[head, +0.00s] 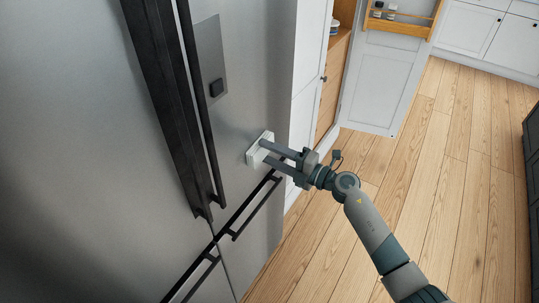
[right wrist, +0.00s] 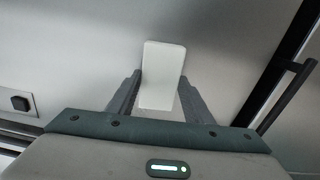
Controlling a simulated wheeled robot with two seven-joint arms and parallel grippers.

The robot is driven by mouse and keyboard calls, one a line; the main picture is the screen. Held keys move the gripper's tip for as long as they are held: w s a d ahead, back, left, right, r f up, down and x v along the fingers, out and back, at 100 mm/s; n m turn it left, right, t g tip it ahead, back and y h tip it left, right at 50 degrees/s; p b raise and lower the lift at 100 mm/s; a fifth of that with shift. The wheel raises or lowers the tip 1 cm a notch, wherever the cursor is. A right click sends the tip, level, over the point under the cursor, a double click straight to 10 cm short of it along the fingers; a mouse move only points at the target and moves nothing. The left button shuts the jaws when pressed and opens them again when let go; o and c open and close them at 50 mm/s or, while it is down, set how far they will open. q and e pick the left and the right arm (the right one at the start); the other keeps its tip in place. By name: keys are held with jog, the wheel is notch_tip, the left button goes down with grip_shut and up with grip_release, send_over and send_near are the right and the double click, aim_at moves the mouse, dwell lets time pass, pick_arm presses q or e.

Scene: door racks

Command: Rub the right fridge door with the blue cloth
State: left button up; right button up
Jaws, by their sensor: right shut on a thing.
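The right fridge door (head: 252,75) is brushed grey metal with a long black vertical handle at its left edge; its surface also fills much of the right wrist view (right wrist: 235,45). My right gripper (head: 266,151) is shut on a white flat block-like pad (head: 257,147), which shows between the fingers in the right wrist view (right wrist: 162,75). The pad is at the door's lower right part and appears against its surface; exact contact is hard to tell. No blue cloth shows; the held thing looks white. My left gripper is not in view.
Horizontal black drawer handles (head: 252,208) stick out below. A white cabinet door (head: 382,85) stands open behind. The wooden floor (head: 440,190) at right is clear.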

jog(key=shift+r, duration=0.15)
jog(key=shift+w+d+b, duration=0.4)
jog(key=shift+w+d, duration=0.1)
jog(key=shift+w, duration=0.2)
jog(key=shift+w+d+b, duration=0.35)
jog(key=shift+w+d, duration=0.15)
jog(key=shift+w, duration=0.2)
jog(key=shift+s, duration=0.1)
jog(key=shift+s+a+p, duration=1.05)
jog(key=shift+s+p, duration=0.25)
jog(key=shift+p, duration=0.05)
jog(key=shift+s+a, duration=0.1)
